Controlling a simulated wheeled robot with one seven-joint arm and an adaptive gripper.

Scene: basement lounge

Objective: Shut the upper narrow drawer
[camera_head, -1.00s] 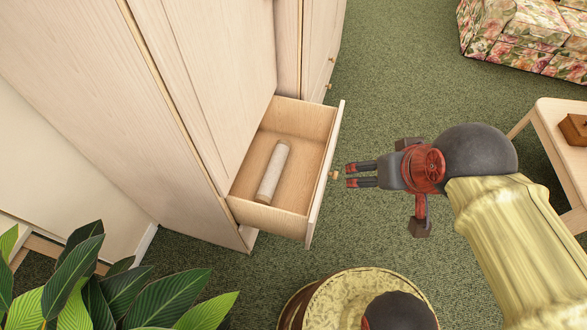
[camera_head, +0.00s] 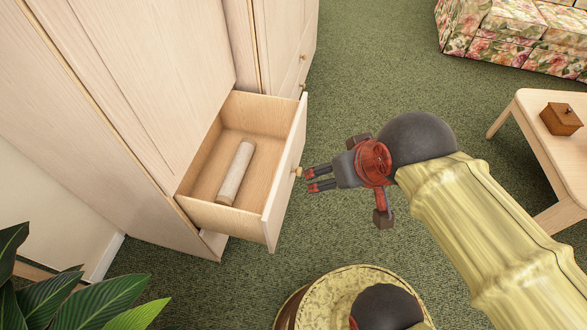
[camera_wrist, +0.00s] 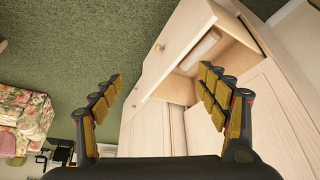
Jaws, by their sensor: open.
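The narrow drawer (camera_head: 286,185) of the pale wood cabinet stands pulled out, with a small round knob (camera_head: 297,171) on its front. A pale cylinder (camera_head: 237,172) lies inside it. My gripper (camera_head: 308,179) is open and empty, just to the right of the drawer front, its fingertips close to the knob; I cannot tell whether they touch. In the wrist view the drawer front (camera_wrist: 167,52) and its knob (camera_wrist: 159,47) show beyond and between the open fingers.
The cabinet (camera_head: 130,80) rises at the left, with more knobbed doors behind the drawer. A leafy plant (camera_head: 80,300) is at the lower left. A low wooden table (camera_head: 530,120) with a brown box (camera_head: 561,119) is at right, a floral sofa (camera_head: 510,40) at top right. Green carpet lies between.

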